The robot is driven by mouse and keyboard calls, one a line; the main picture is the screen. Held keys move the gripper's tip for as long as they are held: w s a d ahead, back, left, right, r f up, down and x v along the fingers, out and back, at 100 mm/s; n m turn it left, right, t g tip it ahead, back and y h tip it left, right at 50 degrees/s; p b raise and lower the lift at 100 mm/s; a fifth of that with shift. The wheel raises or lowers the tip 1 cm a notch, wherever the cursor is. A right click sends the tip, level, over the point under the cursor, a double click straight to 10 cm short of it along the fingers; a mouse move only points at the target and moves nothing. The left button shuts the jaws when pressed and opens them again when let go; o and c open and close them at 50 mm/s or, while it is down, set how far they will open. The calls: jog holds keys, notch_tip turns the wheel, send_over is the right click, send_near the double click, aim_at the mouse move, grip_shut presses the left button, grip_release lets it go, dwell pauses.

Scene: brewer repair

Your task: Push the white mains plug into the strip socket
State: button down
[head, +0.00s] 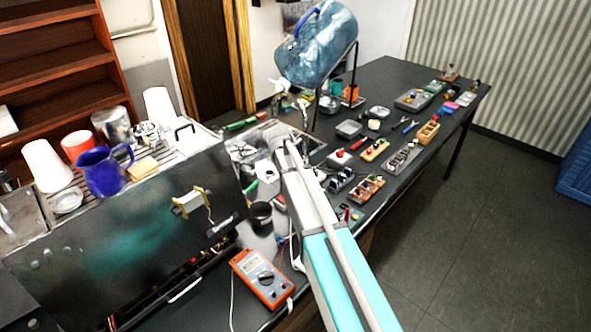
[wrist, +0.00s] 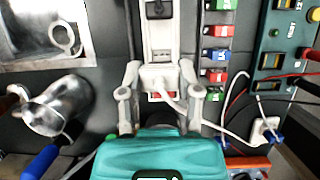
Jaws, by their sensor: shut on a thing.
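In the wrist view the white mains plug (wrist: 158,77) sits between the two fingers of my gripper (wrist: 160,80), which is shut on it. A white cord trails from the plug toward the lower right. The pale socket strip (wrist: 160,40) runs away from the plug toward the top, with a dark socket or switch near its far end. The plug overlaps the strip's near part, and a red piece shows just below it. I cannot tell whether its pins are in a socket. In the head view my gripper (head: 276,140) is small and the plug is not clear.
Coloured blocks (wrist: 216,54) line the strip's right side, beside a dark green panel (wrist: 277,45) with cables. A metal fitting (wrist: 55,105) stands left.

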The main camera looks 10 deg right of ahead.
jog(key=shift+f, duration=0.2)
dwell(0.4)
jog(key=shift+f+b, duration=2.7)
jog(key=shift+b, duration=0.2)
jog(key=shift+f+b, duration=0.8)
dwell(1.0)
jog(key=shift+c, duration=1.1)
grip_release()
jog(key=shift+s+r, duration=0.1)
